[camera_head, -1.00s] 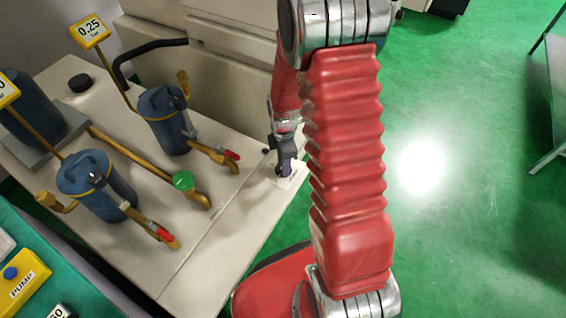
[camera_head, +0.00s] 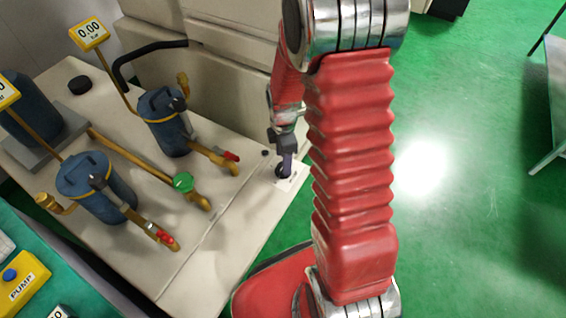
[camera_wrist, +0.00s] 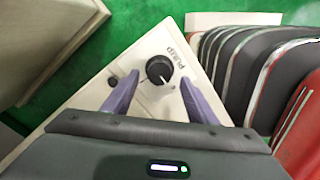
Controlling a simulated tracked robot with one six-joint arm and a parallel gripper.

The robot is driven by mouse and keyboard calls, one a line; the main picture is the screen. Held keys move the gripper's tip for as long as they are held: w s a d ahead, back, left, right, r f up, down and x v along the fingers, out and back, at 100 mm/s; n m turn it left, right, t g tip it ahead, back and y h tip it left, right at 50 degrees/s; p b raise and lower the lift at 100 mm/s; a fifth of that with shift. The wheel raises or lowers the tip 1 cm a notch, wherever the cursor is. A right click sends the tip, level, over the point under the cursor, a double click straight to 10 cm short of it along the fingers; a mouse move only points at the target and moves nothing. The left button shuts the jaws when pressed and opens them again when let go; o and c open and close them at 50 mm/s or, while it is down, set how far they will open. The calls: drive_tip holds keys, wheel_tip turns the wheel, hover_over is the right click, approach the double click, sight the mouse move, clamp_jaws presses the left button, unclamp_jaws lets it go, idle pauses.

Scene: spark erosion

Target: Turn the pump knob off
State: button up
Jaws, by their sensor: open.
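The pump knob (camera_wrist: 160,70) is a round black knob on a white panel marked "pump" in the wrist view. A white pointer line shows on it, running toward the lower right in that view. In the head view the knob (camera_head: 282,172) sits at the table's right corner, partly covered by my gripper (camera_head: 284,160). My gripper (camera_wrist: 160,82) is open, with its purple fingers on either side of and just short of the knob, holding nothing. Whether a finger touches the knob cannot be told.
A display (camera_head: 89,33) reads 0.00.

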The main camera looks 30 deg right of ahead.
wheel_tip(320, 180, up, 10)
idle(0.5)
idle(0.5)
drive_tip(key=s+a+r+m+t, duration=0.2)
drive_tip(key=s+a+r+m, duration=0.3)
drive_tip(key=s+r+m, duration=0.3)
drive_tip(key=s+a+r+m+t, duration=0.3)
drive_tip(key=s+a+r+m, duration=0.2)
drive_tip(key=r, duration=0.7)
drive_tip(key=shift+s+m+t, duration=0.3)
drive_tip(key=shift+s+m, duration=1.1)
drive_tip(key=shift+s, duration=0.3)
drive_tip(key=shift+a, duration=0.1)
